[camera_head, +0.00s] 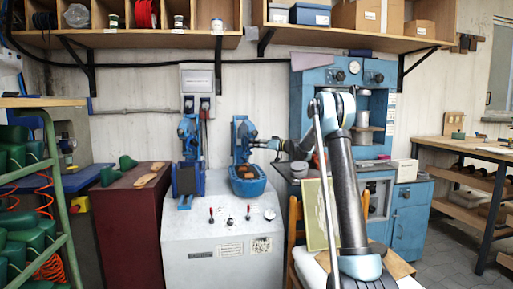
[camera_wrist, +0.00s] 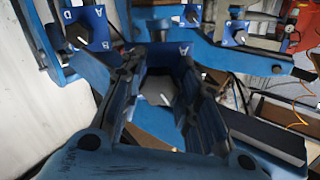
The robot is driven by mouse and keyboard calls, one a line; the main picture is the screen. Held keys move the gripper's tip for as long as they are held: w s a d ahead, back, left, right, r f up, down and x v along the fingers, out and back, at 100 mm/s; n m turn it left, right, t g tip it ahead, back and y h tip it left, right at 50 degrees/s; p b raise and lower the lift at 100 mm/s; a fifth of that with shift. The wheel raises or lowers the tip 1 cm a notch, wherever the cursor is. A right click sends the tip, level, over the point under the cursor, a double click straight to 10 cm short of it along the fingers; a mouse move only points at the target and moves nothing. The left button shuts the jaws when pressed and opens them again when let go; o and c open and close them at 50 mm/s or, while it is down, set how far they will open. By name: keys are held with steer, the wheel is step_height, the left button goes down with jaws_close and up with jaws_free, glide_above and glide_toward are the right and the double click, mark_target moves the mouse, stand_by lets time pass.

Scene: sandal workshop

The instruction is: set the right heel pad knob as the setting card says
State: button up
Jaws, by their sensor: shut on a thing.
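My gripper (camera_head: 258,144) reaches from the right to the blue right station (camera_head: 242,152) of the grey machine. In the wrist view my gripper (camera_wrist: 160,78) has its two fingers on either side of a grey knob (camera_wrist: 154,88), shut on it. The knob's white pointer mark slants to the lower right. A letter A shows on the blue plate just beyond it; other letters around this knob are hidden by the fingers. A pale card (camera_head: 197,79) hangs on the wall panel above the machine, too small to read.
Other knobs with white marks show in the wrist view: one on a lettered plate (camera_wrist: 80,34) at upper left, one (camera_wrist: 240,36) at upper right. The left station (camera_head: 188,155) stands beside mine. Red-tipped levers (camera_head: 211,213) rise from the machine top (camera_head: 190,235).

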steer(key=shift+w+d, duration=0.1)
steer(key=shift+w, duration=0.05)
steer(key=o, duration=1.1)
steer(key=shift+f, duration=0.1)
steer(key=shift+c, duration=0.2)
steer(key=v, duration=1.1)
steer(key=shift+s+d, duration=0.2)
steer(key=shift+d, duration=0.15)
steer(key=shift+f, duration=0.1)
